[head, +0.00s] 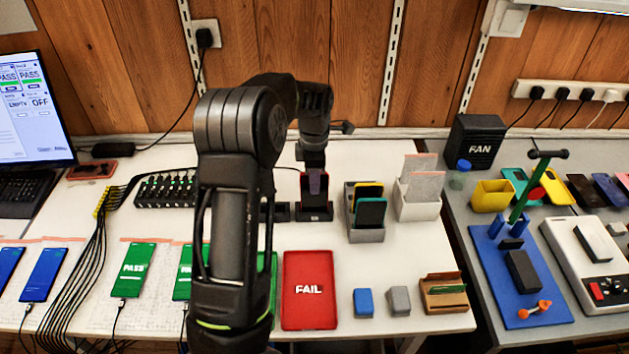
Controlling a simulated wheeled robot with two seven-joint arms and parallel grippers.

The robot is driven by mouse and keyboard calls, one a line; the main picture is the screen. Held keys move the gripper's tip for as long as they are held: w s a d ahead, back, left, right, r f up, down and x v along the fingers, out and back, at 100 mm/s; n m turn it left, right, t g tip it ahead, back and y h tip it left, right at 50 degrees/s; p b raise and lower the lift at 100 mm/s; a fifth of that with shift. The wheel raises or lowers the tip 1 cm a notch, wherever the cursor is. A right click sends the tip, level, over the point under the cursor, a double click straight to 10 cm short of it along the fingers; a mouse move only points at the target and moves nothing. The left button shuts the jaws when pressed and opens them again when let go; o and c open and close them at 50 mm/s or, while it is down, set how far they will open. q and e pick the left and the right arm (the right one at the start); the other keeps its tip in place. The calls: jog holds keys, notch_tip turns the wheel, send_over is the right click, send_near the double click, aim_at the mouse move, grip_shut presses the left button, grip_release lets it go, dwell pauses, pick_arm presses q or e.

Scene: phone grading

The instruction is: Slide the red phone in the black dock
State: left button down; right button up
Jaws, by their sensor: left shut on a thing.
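The red phone (304,186) stands upright, its red edges showing around a dark, purplish face. Its lower end is at the black dock (316,214) on the white table; I cannot tell whether it is fully seated. My left gripper (314,170) is above the dock, pointing down, shut on the phone's upper part. The fingers are small and dark here, and they hide the phone's top. My left arm crosses the middle of the view. My right gripper is not in view.
Another black block (278,212) sits just left of the dock, partly behind my arm. A grey holder with phones (366,236) stands to the right. The red FAIL tray (309,318) lies in front. Cables and green-screened phones (134,268) are at left.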

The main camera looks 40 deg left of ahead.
pick_arm(q)
jog(key=shift+f, duration=0.35)
jog(key=c, duration=1.4)
grip_release()
jog(key=shift+r+p, duration=2.55)
jog(key=shift+r, duration=0.95)
